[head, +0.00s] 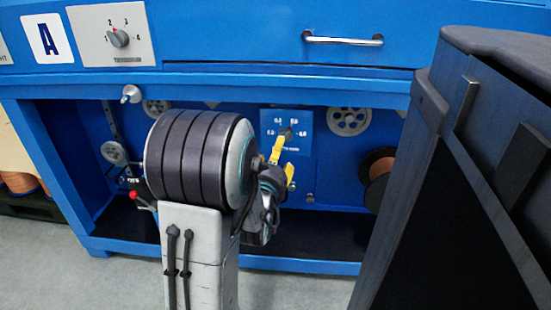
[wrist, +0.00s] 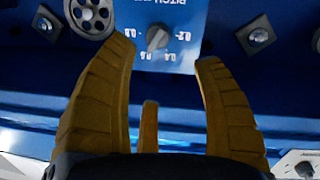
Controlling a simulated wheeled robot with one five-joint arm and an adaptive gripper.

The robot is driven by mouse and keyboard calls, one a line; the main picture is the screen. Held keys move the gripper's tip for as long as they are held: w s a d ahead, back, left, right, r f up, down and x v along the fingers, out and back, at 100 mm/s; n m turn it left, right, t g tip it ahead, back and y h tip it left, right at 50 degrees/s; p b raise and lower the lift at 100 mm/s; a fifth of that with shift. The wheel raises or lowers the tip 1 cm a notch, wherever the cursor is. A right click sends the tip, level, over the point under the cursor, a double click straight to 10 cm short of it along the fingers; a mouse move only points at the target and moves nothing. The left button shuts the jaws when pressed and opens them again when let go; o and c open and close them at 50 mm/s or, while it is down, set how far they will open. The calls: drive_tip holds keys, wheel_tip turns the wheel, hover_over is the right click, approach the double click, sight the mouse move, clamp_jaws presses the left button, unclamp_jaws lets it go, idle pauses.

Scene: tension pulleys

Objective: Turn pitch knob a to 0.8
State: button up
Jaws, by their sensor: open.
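The pitch knob (wrist: 157,38) is a small grey knob on a blue plate (wrist: 178,18) marked PITCH, upside down in the wrist view. Its scale has 0.2 at right and 0.8 at left; I cannot tell where its pointer stands. In the head view the plate (head: 271,123) shows at centre, with the knob (head: 286,134) partly hidden. My gripper (wrist: 166,52) is open, its yellow fingers spread to either side below the knob in the wrist view, with nothing between them. In the head view my gripper (head: 283,158) is just below the knob.
A drawer handle (head: 343,38) is above the recess. Pulley wheels (head: 349,121) and a dark spool (head: 377,178) flank the plate. A dark cabinet (head: 450,170) stands close at right.

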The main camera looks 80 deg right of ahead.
sight(285, 135)
drive_tip(key=shift+a, duration=0.3)
drive_tip(key=shift+p, duration=0.35)
drive_tip(key=shift+s+d+f+n+h+b, duration=0.15)
drive_tip(key=shift+d+n, duration=0.9)
drive_tip(key=shift+d, duration=0.9)
drive_tip(key=shift+s+d+f+n+h+b, duration=0.1)
drive_tip(key=shift+d+f+n, duration=0.1)
drive_tip(key=shift+d+n, duration=1.25)
drive_tip(key=shift+s+d+f+n+h+b, duration=0.15)
drive_tip(key=shift+d+n, duration=0.45)
drive_tip(key=shift+d, duration=1.8)
drive_tip(key=c, duration=1.2)
